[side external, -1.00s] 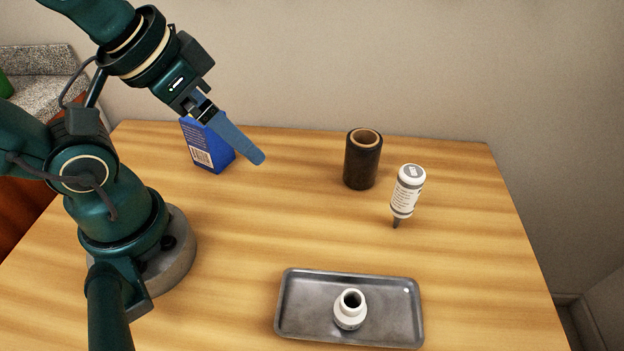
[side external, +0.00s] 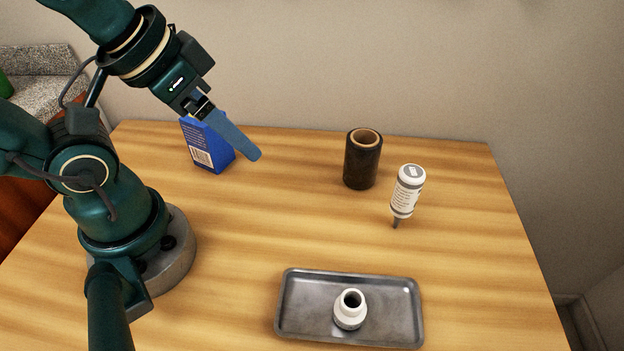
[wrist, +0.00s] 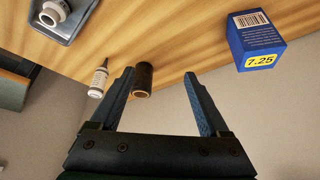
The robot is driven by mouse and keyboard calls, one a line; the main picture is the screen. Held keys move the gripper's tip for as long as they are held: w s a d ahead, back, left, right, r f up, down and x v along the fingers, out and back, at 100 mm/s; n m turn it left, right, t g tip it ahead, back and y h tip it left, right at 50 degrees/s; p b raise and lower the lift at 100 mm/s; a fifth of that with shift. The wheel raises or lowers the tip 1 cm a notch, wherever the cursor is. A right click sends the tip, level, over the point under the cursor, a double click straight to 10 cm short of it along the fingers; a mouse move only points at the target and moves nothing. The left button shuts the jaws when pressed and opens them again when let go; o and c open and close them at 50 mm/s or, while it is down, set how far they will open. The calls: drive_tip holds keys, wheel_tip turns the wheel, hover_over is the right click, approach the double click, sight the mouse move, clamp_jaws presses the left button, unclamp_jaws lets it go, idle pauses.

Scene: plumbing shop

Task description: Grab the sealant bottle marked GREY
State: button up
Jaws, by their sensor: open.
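The sealant bottle (side external: 408,190) is white with a grey band and a dark nozzle. It stands nozzle-down on the right of the table in the side view, and its label is too small to read. It also shows in the wrist view (wrist: 99,78), left of my gripper's fingers. My gripper (side external: 256,155) is in the air at the upper left in the side view, in front of the blue box and well left of the bottle. In the wrist view its two blue fingers (wrist: 159,75) are spread apart with nothing held between them.
A black roll (side external: 362,160) stands just left of and behind the bottle. A blue box (side external: 208,148) stands at the back left. A metal tray (side external: 391,315) at the front holds a white fitting (side external: 350,312). The middle of the wooden table (side external: 270,220) is clear.

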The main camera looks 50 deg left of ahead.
wheel_tip(320, 180, up, 5)
drive_tip(key=w+d+r+m+t+h, duration=0.35)
drive_tip(key=w+d+h, duration=0.5)
drive_tip(key=d, duration=0.65)
drive_tip(key=n+t+y, duration=0.3)
drive_tip(key=t+y, duration=0.1)
drive_tip(key=y, duration=0.3)
hover_over(398, 199)
wheel_tip(398, 199, down, 4)
drive_tip(key=r, duration=0.1)
drive_tip(key=shift+y, duration=0.25)
wheel_tip(398, 199, down, 16)
drive_tip(key=shift+s+a+r, duration=0.1)
drive_tip(key=shift+r, duration=0.1)
drive_tip(key=shift+f, duration=0.15)
drive_tip(key=shift+x, duration=2.6)
